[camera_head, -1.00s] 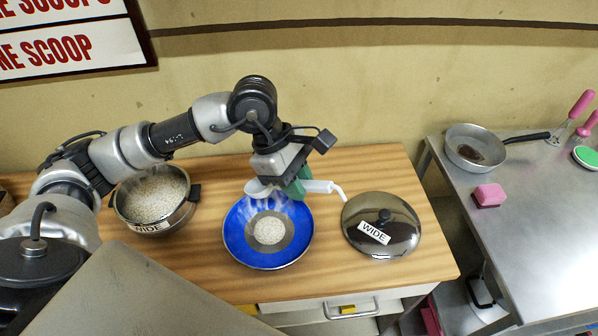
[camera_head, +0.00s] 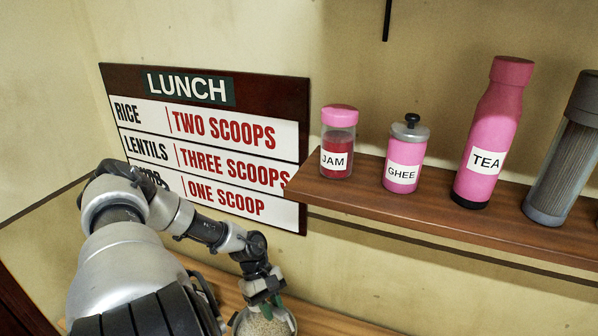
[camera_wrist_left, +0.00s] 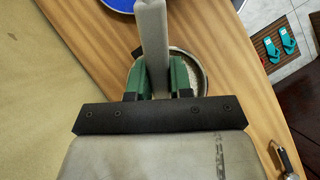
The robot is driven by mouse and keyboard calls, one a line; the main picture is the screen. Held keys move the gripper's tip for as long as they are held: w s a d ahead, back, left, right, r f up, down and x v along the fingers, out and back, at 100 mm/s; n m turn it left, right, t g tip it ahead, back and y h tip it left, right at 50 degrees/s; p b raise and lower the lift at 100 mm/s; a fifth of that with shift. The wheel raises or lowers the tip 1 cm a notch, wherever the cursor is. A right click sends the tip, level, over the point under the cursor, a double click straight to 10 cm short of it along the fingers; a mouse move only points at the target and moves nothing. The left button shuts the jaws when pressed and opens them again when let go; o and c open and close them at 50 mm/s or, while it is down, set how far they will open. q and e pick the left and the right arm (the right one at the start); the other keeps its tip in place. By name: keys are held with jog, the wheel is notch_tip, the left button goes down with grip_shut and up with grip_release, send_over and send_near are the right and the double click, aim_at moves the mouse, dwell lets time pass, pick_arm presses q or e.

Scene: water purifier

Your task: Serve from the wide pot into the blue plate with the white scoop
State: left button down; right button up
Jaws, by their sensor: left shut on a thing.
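My left gripper (camera_head: 265,292) is low in the head view, over the wide pot (camera_head: 281,331), whose pale grain shows at the bottom edge. In the left wrist view its green fingers (camera_wrist_left: 155,78) are shut on the white scoop (camera_wrist_left: 152,28) by its handle. The wide pot (camera_wrist_left: 203,76) lies behind and below the fingers there, with grain inside. The scoop's bowl is hidden, so I cannot tell whether it holds anything. The blue plate (camera_wrist_left: 121,4) shows only as a sliver at the top edge. My right gripper is out of view.
A lunch board (camera_head: 205,145) on the wall reads rice two scoops, lentils three scoops; the third row's name is partly hidden, one scoop. A shelf (camera_head: 430,215) holds jam (camera_head: 338,150), ghee (camera_head: 404,175), a tea bottle (camera_head: 487,150) and a grey container (camera_head: 565,160).

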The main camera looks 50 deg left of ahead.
pick_arm(q)
jog(key=shift+s+a+r, duration=0.15)
jog(key=shift+a, duration=0.15)
